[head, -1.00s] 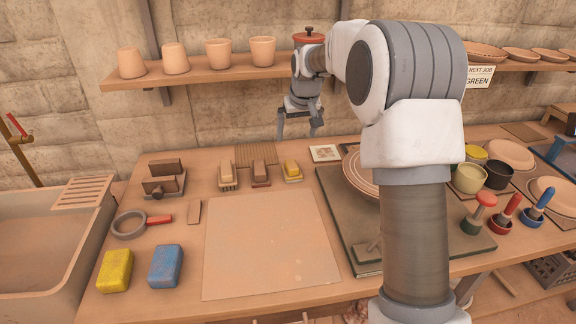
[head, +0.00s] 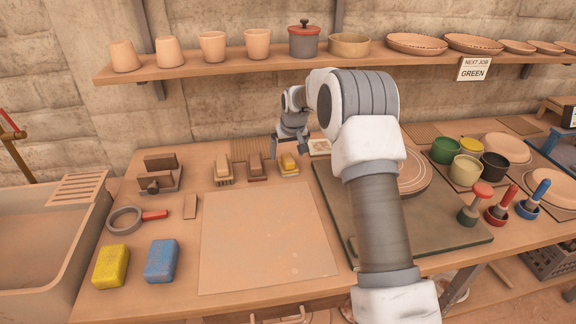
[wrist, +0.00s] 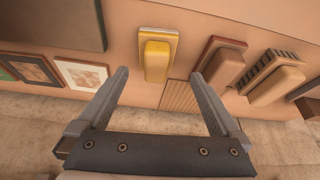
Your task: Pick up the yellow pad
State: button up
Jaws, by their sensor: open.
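A yellow pad (head: 289,163) with a rounded yellow top on a pale base lies at the back of the table, at the right end of a row of similar blocks. In the wrist view the yellow pad (wrist: 156,60) lies ahead of and between the fingertips, apart from them. My gripper (head: 292,158) is open and empty, above the table at the pad, with its fingers pointing down. In the wrist view my gripper (wrist: 160,76) shows both fingers spread wider than the pad.
Brown-topped blocks (head: 255,164) stand close to the left of the pad. A small framed picture (head: 319,147) lies to its right. A yellow sponge-like block (head: 111,266) and a blue one (head: 161,261) lie at front left. A shelf of pots (head: 380,58) runs behind.

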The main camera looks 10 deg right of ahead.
aim_at(288, 158)
jog(key=x, duration=0.5)
jog(key=shift+d, duration=0.3)
jog(key=shift+r, duration=0.1)
jog(key=c, duration=1.4)
